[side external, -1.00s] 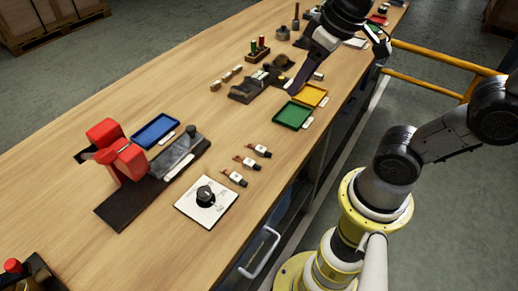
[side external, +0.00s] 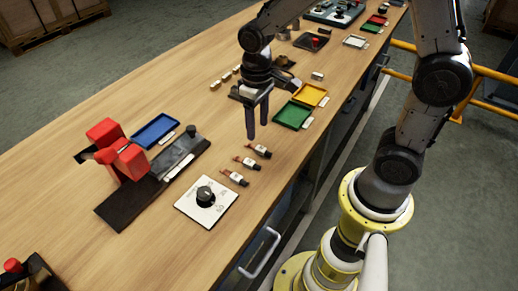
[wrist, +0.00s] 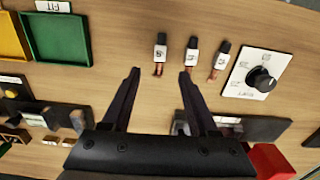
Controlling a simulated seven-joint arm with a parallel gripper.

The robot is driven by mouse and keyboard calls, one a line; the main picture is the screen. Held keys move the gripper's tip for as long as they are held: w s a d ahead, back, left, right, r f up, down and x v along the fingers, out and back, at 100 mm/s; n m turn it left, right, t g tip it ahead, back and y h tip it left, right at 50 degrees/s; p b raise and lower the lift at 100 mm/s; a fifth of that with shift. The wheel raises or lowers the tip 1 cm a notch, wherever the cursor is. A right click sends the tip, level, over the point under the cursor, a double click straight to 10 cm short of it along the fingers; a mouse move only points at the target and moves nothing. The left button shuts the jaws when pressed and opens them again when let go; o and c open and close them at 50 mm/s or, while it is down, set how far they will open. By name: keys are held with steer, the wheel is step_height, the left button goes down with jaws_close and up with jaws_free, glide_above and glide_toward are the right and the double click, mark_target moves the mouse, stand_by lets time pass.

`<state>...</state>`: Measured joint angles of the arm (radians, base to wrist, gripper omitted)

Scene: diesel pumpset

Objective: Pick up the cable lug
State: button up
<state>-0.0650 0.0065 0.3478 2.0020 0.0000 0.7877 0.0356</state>
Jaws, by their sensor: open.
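Three cable lugs with white tags, dark ends and copper-red tips lie in a row on the wooden bench. In the side view they are the far lug (side external: 259,150), the middle lug (side external: 244,163) and the near lug (side external: 234,178). In the wrist view they run left to right as the first lug (wrist: 160,54), the second lug (wrist: 192,57) and the third lug (wrist: 219,61). My gripper (side external: 258,130) points down, open and empty, above the bench by the far lug. In the wrist view my gripper (wrist: 160,73) has the first lug ahead, between the lines of its fingers.
A white plate with a black knob (side external: 205,200) lies near the lugs. Green (side external: 293,116), yellow (side external: 310,95) and blue (side external: 155,131) trays stand around. A red clamp-like fixture (side external: 125,155) stands on a dark base at left. Bare wood surrounds the lugs.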

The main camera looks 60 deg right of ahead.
mark_target(259, 148)
steer(key=shift+s+f, duration=0.15)
steer(key=shift+f, duration=1.6)
steer(key=shift+s+f, duration=0.1)
steer(key=shift+f, duration=1.65)
jaws_close()
